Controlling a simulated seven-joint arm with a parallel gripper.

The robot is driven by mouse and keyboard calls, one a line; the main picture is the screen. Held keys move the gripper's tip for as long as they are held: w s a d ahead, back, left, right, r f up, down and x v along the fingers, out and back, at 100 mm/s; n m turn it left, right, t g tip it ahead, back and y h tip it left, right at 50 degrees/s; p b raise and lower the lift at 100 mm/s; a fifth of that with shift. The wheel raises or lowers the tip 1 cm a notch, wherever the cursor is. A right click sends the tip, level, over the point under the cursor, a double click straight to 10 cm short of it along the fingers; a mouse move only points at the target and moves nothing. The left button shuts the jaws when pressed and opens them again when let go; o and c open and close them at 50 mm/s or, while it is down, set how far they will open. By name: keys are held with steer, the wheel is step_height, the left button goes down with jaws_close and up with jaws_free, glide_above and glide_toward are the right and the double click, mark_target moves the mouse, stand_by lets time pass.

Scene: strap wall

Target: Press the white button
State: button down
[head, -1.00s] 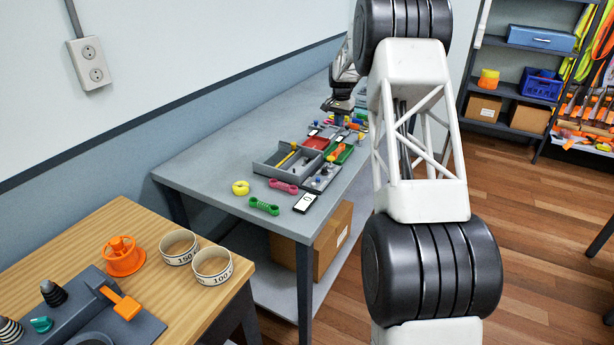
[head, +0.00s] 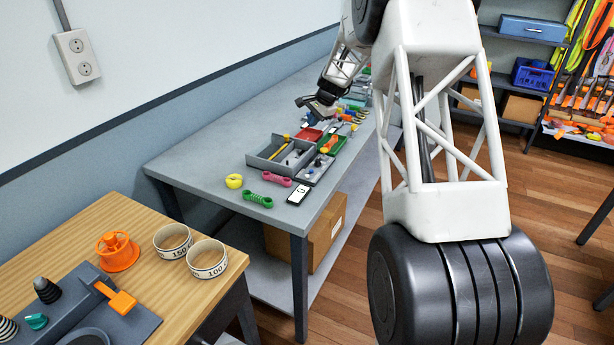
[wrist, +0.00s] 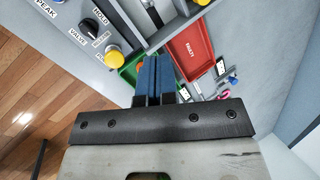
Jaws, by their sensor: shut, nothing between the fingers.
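A grey control panel (head: 317,169) sits near the front of the grey bench. In the wrist view the panel (wrist: 72,48) has a black knob (wrist: 90,27), a yellow knob (wrist: 113,57) and white labels reading PEAK, HOLD and VALVE. My gripper (wrist: 153,62) is shut and empty, its blue fingers pointing over the green tray (wrist: 130,70), beside the panel. In the head view my gripper (head: 318,112) is above the bench, behind the grey divided tray (head: 268,160).
A red tray (wrist: 190,52) lies beside the green one. A wooden table (head: 70,235) stands nearer, holding several items.

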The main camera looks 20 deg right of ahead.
steer(key=s+a+m+t+y, duration=0.1)
steer(key=s+a+m+t, duration=0.1)
steer(key=s+a+m, duration=0.3)
steer(key=m+t, duration=0.3)
steer(key=m, duration=0.1)
glide_above(306, 176)
steer(key=shift+s+f, duration=0.15)
steer(key=shift+f, duration=0.3)
steer(key=shift+f, duration=0.15)
steer(key=shift+f, duration=4.25)
steer(key=shift+f, duration=0.8)
steer(key=shift+r, duration=0.15)
stand_by(0.4)
steer(key=shift+r, duration=0.6)
